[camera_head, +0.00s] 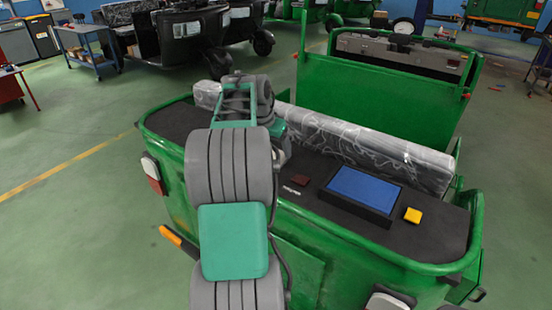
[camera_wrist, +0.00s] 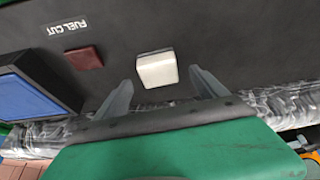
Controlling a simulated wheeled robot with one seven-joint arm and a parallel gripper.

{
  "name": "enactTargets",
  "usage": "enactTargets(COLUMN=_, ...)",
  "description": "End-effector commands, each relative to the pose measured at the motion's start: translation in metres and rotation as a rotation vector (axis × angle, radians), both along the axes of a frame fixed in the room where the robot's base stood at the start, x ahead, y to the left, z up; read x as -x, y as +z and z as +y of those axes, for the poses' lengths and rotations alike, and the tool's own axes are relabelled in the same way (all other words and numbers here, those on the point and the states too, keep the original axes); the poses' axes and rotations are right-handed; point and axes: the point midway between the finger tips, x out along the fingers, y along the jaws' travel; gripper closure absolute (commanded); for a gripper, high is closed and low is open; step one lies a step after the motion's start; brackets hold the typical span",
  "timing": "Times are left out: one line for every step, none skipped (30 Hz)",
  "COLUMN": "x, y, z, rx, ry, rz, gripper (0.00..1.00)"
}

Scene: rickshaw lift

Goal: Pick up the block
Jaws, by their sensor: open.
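A small white block (camera_wrist: 156,68) sits on the dark deck in the wrist view. My gripper (camera_wrist: 160,77) is open, with one finger on each side of the block's near edge in the picture. Clear gaps show between the block and both fingers, and nothing is held. I cannot tell how high the fingertips are above the deck. In the head view my arm hides the fingers and the white block. A dark red block (camera_wrist: 84,58) lies left of the white one, and it also shows in the head view (camera_head: 300,180). A yellow block (camera_head: 412,215) lies farther right.
A black tray with a blue inside (camera_head: 365,190) stands between the red and yellow blocks, and it shows at left in the wrist view (camera_wrist: 35,87). A plastic-wrapped seat roll (camera_head: 370,150) runs behind the deck. The green vehicle rim (camera_head: 400,262) edges the deck.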

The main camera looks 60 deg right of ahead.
Motion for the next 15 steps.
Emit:
enactTargets(x=0.003, y=-0.007, z=-0.003, rx=-0.004, ry=-0.002, rz=0.002, gripper=0.18)
enactTargets(x=0.004, y=-0.012, z=-0.006, rx=-0.004, ry=-0.002, rz=0.002, gripper=0.18)
enactTargets(x=0.004, y=-0.019, z=-0.009, rx=-0.004, ry=-0.001, rz=0.002, gripper=0.18)
enactTargets(x=0.003, y=-0.023, z=-0.011, rx=-0.002, ry=0.001, rz=0.001, gripper=0.18)
enactTargets(x=0.003, y=-0.027, z=-0.012, rx=-0.002, ry=0.001, rz=0.000, gripper=0.18)
enactTargets(x=0.003, y=-0.032, z=-0.014, rx=-0.002, ry=0.001, rz=0.000, gripper=0.18)
enactTargets(x=0.003, y=-0.034, z=-0.015, rx=-0.001, ry=0.000, rz=-0.001, gripper=0.18)
enactTargets(x=0.003, y=-0.035, z=-0.015, rx=0.000, ry=0.000, rz=-0.001, gripper=0.18)
enactTargets(x=0.003, y=-0.036, z=-0.015, rx=0.000, ry=0.001, rz=-0.002, gripper=0.18)
enactTargets(x=0.003, y=-0.036, z=-0.015, rx=0.001, ry=0.001, rz=-0.002, gripper=0.18)
enactTargets(x=0.003, y=-0.036, z=-0.015, rx=0.001, ry=0.001, rz=-0.002, gripper=0.18)
enactTargets(x=0.003, y=-0.036, z=-0.015, rx=0.000, ry=0.002, rz=-0.001, gripper=0.18)
enactTargets(x=0.003, y=-0.036, z=-0.015, rx=0.000, ry=0.002, rz=-0.001, gripper=0.18)
enactTargets(x=0.003, y=-0.036, z=-0.015, rx=0.000, ry=0.002, rz=-0.001, gripper=0.19)
enactTargets(x=0.003, y=-0.036, z=-0.015, rx=0.000, ry=0.002, rz=-0.001, gripper=0.22)
